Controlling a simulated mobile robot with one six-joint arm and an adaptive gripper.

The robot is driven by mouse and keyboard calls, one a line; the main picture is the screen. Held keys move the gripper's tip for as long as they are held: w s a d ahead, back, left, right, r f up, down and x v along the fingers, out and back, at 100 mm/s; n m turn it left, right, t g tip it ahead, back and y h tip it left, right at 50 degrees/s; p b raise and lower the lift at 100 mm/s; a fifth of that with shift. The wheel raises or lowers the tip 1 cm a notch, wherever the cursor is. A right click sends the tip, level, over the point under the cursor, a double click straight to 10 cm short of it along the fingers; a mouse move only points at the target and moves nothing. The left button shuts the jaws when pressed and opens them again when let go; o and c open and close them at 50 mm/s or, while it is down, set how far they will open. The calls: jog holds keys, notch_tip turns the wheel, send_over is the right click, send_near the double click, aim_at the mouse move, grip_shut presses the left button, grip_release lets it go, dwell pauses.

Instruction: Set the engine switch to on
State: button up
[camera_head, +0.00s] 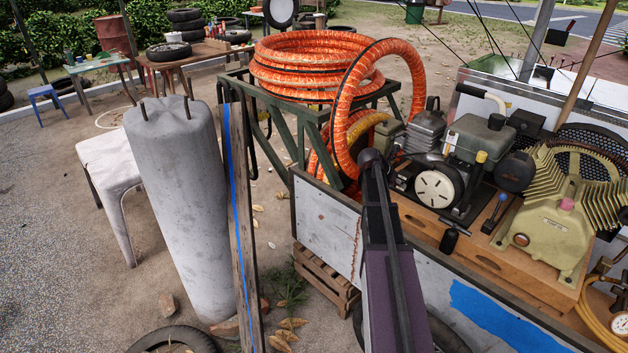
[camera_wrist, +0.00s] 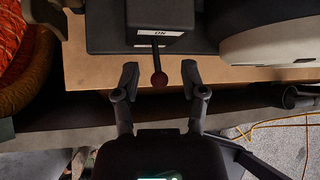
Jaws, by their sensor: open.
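In the wrist view, the engine switch is a dark lever with a dark red ball knob (camera_wrist: 159,79). It comes out of a black box (camera_wrist: 150,12) that carries a white label (camera_wrist: 158,32) reading ON. My gripper (camera_wrist: 160,74) is open, with one finger on each side of the knob. The knob lies between the fingertips, and I see a gap on both sides. In the head view my arm hides the gripper and the switch. The engine (camera_head: 437,189), with its round pale cover, stands just right of the arm's end.
The engine sits on a wooden board (camera_head: 432,232) on the cart (camera_head: 322,224). A yellow-green compressor (camera_head: 551,225) stands at its right. A large orange hose coil (camera_head: 310,62) rests on a green frame left of the engine. A concrete post (camera_head: 180,195) stands farther left.

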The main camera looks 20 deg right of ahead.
aim_at(394, 198)
jog(key=shift+f, duration=0.2)
